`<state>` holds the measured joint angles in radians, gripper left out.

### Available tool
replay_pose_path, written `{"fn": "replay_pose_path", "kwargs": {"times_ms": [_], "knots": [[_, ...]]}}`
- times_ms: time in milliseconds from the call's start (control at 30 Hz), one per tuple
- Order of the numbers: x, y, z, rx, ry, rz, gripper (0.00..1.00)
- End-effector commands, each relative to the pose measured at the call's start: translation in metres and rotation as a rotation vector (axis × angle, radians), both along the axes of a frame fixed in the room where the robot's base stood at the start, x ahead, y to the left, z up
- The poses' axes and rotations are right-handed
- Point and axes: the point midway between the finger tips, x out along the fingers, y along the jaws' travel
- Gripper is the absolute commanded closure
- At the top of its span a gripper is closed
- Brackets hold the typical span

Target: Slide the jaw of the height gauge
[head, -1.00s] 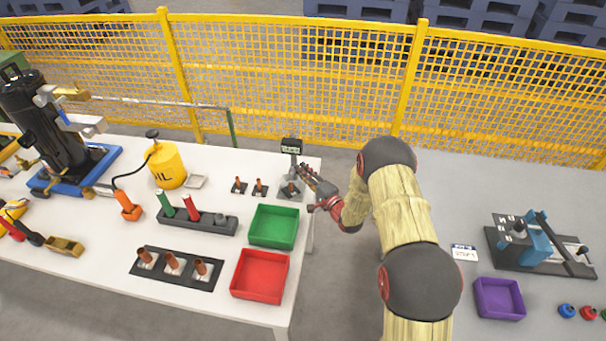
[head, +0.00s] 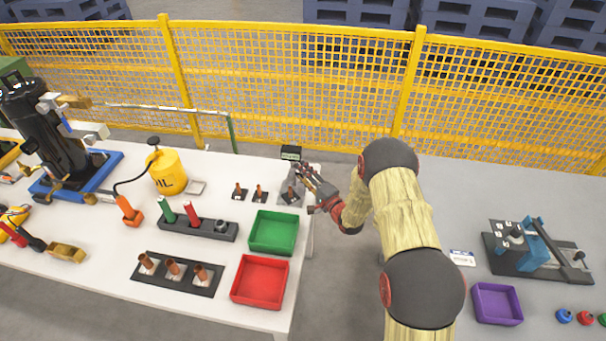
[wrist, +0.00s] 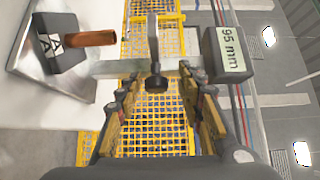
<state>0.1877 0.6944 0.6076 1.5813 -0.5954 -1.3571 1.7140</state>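The height gauge stands at the table's far right corner, with its dark display (head: 291,153) on top. In the wrist view the display (wrist: 228,52) reads 95 mm, and the grey column (wrist: 112,69) runs across the picture. The jaw (wrist: 153,38) crosses the column and carries a dark round knob (wrist: 157,83). My gripper (wrist: 157,92) is open, with one finger on each side of the knob and gaps visible on both sides. In the head view my gripper (head: 302,176) is beside the gauge and partly hides it.
A copper pin (wrist: 90,38) in a dark block stands on the gauge's base plate (wrist: 22,57). Two small pin stands, a green tray (head: 275,248) and a red tray (head: 236,292) are on the table nearby. A yellow mesh fence (head: 300,90) rises behind it.

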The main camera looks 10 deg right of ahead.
Motion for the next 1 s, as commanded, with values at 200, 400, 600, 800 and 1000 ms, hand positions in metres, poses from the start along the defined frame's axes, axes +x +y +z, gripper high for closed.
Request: {"fn": "replay_pose_path", "kwargs": {"times_ms": [200, 400, 600, 800, 1000], "knots": [[-0.007, -0.003, -0.001, 0.000, 0.003, -0.001, 0.62], [-0.037, -0.017, -0.001, 0.000, 0.003, -0.003, 0.62], [-0.075, -0.033, -0.001, 0.000, 0.002, -0.004, 0.62], [-0.101, -0.043, -0.001, 0.000, 0.002, -0.002, 0.62], [-0.111, -0.046, 0.000, 0.000, 0.000, -0.001, 0.62]]}}
